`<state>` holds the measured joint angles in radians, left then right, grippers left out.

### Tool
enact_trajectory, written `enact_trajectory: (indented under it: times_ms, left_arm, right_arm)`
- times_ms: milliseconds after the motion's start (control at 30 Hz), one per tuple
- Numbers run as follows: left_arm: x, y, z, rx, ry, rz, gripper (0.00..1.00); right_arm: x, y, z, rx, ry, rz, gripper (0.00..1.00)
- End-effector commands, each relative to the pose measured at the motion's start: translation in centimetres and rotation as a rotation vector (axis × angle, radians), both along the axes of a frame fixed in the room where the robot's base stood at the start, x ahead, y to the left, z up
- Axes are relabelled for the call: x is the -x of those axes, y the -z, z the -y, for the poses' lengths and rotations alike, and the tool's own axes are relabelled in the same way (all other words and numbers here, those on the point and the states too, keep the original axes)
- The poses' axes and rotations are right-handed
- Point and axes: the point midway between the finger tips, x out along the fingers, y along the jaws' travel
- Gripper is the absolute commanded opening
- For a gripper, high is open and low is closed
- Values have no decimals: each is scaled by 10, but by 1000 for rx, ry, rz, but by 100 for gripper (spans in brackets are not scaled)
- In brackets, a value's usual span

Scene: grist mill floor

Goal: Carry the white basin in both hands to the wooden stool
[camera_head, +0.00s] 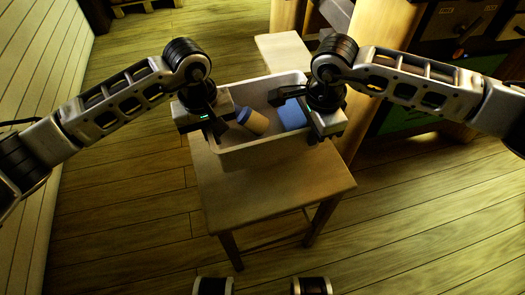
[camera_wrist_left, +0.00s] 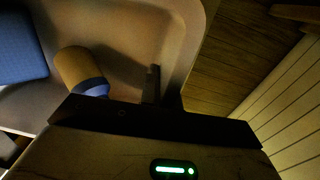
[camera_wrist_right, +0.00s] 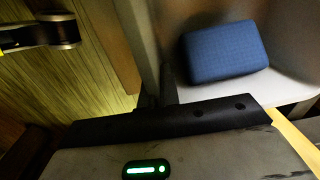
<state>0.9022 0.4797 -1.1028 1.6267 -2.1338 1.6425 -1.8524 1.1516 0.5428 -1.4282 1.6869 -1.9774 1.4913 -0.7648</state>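The white basin (camera_head: 262,157) is over the top of the wooden stool (camera_head: 270,205) in the head view. I cannot tell whether it rests on the stool or hangs just above it. A tan jar with a blue end (camera_head: 253,121) and a blue block (camera_head: 292,114) lie inside it. My left gripper (camera_head: 222,122) is at the basin's left wall, with its fingers around the wall in the left wrist view. My right gripper (camera_head: 305,110) is at the right wall, with its fingers around it in the right wrist view. Both look shut on the basin.
A pale wooden surface (camera_head: 284,50) shows behind the basin. A wooden cabinet with drawers (camera_head: 455,25) stands at the back right. A plank wall (camera_head: 40,70) runs along the left. The plank floor (camera_head: 120,215) around the stool's left and front is clear.

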Motion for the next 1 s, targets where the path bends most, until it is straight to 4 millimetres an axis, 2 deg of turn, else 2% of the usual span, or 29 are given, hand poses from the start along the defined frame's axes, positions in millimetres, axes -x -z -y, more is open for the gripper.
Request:
enact_trajectory:
  times_ms: [233, 467, 1000]
  left_arm:
    - [-2, -1, -3, -6, -6, 2, 0]
    - [-2, 5, -3, -6, -7, 2, 0]
    - [-2, 46, -3, -7, -7, 2, 0]
  right_arm:
    - [0, -1, 2, 4, 1, -1, 0]
    - [0, 6, 2, 4, 1, -1, 0]
    - [0, 46, 2, 6, 1, -1, 0]
